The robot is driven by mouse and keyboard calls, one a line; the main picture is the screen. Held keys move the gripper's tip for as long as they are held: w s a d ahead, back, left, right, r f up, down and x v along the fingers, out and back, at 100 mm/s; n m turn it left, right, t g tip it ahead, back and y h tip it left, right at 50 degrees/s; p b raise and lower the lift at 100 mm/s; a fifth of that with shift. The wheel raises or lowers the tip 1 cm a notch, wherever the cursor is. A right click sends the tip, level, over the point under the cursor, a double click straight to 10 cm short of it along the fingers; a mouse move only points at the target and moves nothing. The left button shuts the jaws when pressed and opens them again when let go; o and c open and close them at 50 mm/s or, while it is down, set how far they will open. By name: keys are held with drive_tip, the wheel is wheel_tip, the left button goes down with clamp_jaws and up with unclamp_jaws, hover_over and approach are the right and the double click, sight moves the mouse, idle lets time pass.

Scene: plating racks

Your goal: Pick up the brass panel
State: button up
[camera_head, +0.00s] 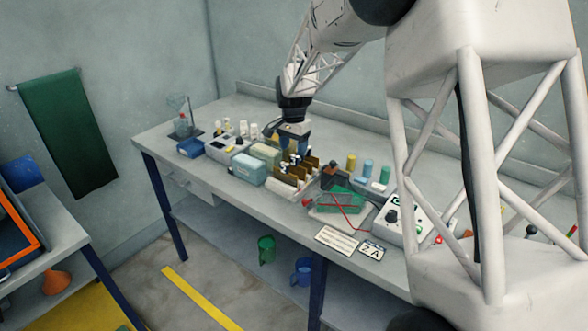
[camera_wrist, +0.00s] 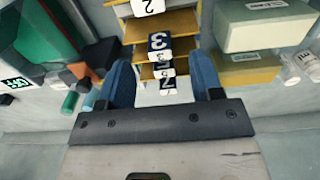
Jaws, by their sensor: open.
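Several brass-coloured panels (camera_head: 293,171) stand in a row in a pale rack (camera_head: 284,186) on the bench. In the wrist view, brass panels (camera_wrist: 182,22) carry white and dark number tags, some reading 2 and 3. My gripper (camera_head: 295,150) is over the rack, close to the panels. In the wrist view its blue fingers (camera_wrist: 162,72) are apart, with tagged panels showing between and beyond them. I cannot tell whether a finger touches a panel. The panels' lower parts are hidden.
To the right are a green board (camera_head: 340,201) with a red wire, coloured cylinders (camera_head: 368,168) and a control box (camera_head: 402,219). Clear bench lies along the back.

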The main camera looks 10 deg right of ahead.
sight(294, 156)
drive_tip(key=shift+f, duration=2.4)
drive_tip(key=shift+c, duration=0.2)
drive_tip(key=c, duration=1)
